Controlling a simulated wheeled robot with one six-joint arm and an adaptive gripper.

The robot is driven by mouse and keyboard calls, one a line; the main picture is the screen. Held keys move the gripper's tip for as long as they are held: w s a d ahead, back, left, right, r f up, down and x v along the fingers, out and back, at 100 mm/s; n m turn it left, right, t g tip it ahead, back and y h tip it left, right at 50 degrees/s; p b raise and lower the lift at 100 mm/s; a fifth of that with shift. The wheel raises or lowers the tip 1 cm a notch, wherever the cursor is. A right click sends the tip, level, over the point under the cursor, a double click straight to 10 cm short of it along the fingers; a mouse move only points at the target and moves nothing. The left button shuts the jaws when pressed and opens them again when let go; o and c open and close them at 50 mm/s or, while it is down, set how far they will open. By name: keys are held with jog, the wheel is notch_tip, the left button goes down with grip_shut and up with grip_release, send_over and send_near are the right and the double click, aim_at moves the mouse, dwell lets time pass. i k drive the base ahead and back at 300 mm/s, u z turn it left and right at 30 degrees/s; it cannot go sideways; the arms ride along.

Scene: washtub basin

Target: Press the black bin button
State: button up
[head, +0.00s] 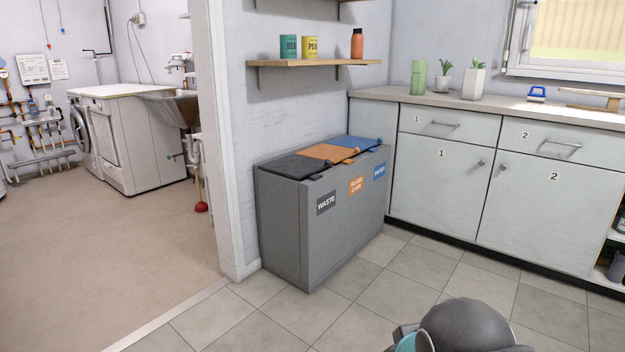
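A grey recycling box (290,225) stands against the wall by the doorway. It has three lids: a black lid (296,166) at the left, an orange lid (328,152) in the middle and a blue lid (355,142) at the right. All three look shut. The black lid's section carries a dark WASTE label (326,203) on the front. A small dark tab (318,176) shows at the black lid's front edge; I cannot tell clearly whether it is the button. My gripper is not in view; only a rounded grey part of my arm shows at the bottom.
Grey floor tiles (385,295) are clear in front of the box. A shelf (315,63) with cans hangs above it. A cabinet (440,160) with a counter stands right of it. The doorway at left opens onto a laundry area with a white washing machine (140,145).

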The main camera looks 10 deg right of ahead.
aim_at(316, 176)
jog(key=u, duration=0.35)
jog(key=i, duration=2.05)
jog(key=z, duration=0.65)
